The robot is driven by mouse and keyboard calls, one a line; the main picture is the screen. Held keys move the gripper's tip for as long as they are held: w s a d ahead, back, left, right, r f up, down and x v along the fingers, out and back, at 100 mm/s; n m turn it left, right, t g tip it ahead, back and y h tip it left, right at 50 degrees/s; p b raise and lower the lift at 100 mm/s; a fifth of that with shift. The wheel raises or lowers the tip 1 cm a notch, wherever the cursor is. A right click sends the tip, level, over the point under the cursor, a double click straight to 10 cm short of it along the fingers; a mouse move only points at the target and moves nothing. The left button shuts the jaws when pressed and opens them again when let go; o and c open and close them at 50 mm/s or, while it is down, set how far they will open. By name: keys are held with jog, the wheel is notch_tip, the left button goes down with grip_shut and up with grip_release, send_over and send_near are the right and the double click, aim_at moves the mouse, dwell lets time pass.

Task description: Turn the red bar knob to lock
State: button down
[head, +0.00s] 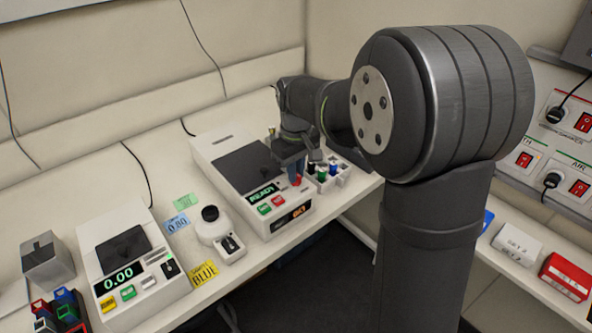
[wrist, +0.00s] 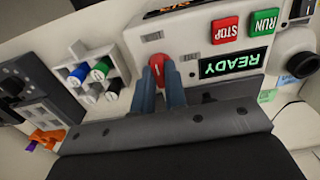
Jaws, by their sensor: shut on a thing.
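The red bar knob (wrist: 158,66) is on the front panel of the white shaker unit, beside the red STOP and green RUN buttons. My gripper (wrist: 160,78) is shut on the knob, with one blue fingertip on each side of it. In the head view, my gripper (head: 292,170) reaches down onto the right front of the shaker unit (head: 222,143), and the red knob (head: 296,181) shows just below the fingers. The small labels beside the knob are too small to read. The unit's display (wrist: 232,63) reads READY.
A white rack (head: 343,181) with several coloured-cap vials stands close to the right of the knob. A white device with a black knob (head: 210,213) and a unit reading 0.00 (head: 122,276) stand to the left. Switch panels (head: 545,175) are at the far right.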

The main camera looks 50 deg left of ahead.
jog(key=c, duration=1.5)
grip_release()
jog(key=shift+o, duration=0.2)
notch_tip(320, 180, up, 18)
jog(key=shift+f, duration=0.25)
jog(key=shift+f, duration=0.1)
notch_tip(320, 180, down, 17)
jog(key=shift+f, duration=0.15)
